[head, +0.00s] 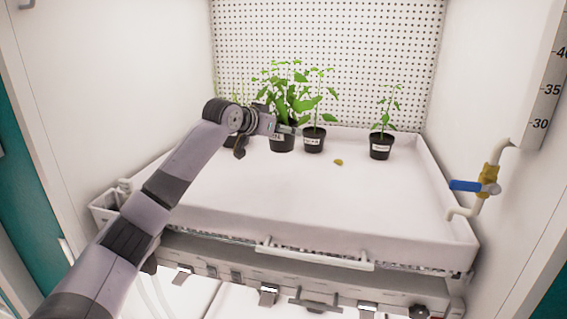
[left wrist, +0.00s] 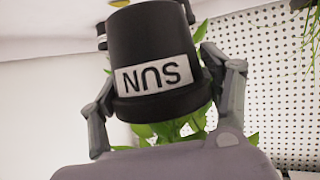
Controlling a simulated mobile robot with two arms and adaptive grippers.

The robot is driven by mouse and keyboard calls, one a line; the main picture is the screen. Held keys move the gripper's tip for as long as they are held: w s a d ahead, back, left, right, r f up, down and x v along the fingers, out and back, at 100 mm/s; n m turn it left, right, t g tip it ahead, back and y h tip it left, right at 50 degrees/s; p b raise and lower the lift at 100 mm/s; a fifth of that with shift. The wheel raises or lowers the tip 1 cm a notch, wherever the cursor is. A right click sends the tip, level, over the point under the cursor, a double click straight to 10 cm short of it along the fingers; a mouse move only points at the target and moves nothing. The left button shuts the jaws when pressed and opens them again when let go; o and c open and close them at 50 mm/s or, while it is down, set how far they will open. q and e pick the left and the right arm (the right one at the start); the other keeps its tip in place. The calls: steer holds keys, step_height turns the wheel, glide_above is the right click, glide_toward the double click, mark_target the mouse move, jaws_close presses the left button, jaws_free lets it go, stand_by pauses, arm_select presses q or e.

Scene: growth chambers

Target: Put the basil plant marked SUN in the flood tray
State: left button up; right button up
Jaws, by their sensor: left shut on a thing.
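The basil plant marked SUN (left wrist: 150,55) fills the middle of the left wrist view, upside down there, with its white label facing the camera. My left gripper (left wrist: 165,105) is shut on its black pot, one finger on each side. In the head view this leafy basil (head: 285,100) is at the back of the white flood tray (head: 360,232), left of centre, upright. My left gripper (head: 283,129) reaches it from the left and covers part of the pot. I cannot tell whether the pot's base touches the tray floor. My right gripper is not in view.
A labelled potted plant (head: 313,141) stands close to the right of the basil. Another potted plant (head: 381,147) stands farther right. A plant is partly hidden behind my arm. A yellow leaf (head: 338,162) lies in the tray. The tray's front is clear. A blue-handled valve (head: 466,186) is at right.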

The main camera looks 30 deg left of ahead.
mark_target(282, 149)
arm_select(q)
steer(key=f+p, duration=0.1)
steer(key=f, duration=0.5)
steer(key=shift+w+f, duration=0.15)
steer(key=shift+w, duration=0.05)
step_height(282, 149, down, 4)
steer(key=shift+s+r+p, duration=0.1)
steer(key=shift+p, duration=0.5)
steer(key=shift+f, duration=0.4)
steer(key=o, duration=1.4)
